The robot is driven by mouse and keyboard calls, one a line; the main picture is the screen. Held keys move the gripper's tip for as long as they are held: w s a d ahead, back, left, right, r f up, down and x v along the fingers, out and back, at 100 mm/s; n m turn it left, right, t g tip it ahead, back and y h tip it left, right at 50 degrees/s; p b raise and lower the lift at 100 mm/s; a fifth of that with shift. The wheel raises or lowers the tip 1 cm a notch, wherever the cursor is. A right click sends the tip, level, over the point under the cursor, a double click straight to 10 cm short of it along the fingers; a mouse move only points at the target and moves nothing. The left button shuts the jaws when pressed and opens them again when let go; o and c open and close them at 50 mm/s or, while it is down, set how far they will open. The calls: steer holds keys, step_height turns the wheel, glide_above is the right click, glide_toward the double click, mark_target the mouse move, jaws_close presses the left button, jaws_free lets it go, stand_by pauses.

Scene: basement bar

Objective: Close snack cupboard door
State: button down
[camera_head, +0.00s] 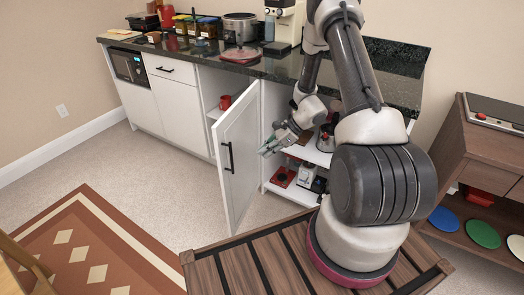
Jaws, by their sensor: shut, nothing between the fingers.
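The snack cupboard door (236,165) is white with a black bar handle. It stands wide open, swung out from the counter towards me, hinged at its left side or middle; the hinge is hard to make out. My gripper (264,153) is shut and empty, just right of the door's right edge, in front of the cupboard opening; whether it touches the door I cannot tell. The cupboard's white shelves (313,154) show to the right of the door, partly hidden by my arm. Small items stand on them, including a red box (283,177) low down.
A dark stone countertop (215,58) above holds jars, a pot and a coffee machine (285,22). A brown wooden shelf unit (466,165) stands at the right. A patterned rug (85,250) lies on the left floor. Carpet in front of the left cabinets is clear.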

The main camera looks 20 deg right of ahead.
steer(key=w+a+f, duration=0.2)
steer(key=a+f, duration=0.3)
steer(key=a, duration=0.3)
steer(key=shift+w+a, duration=0.25)
steer(key=shift+a, duration=0.1)
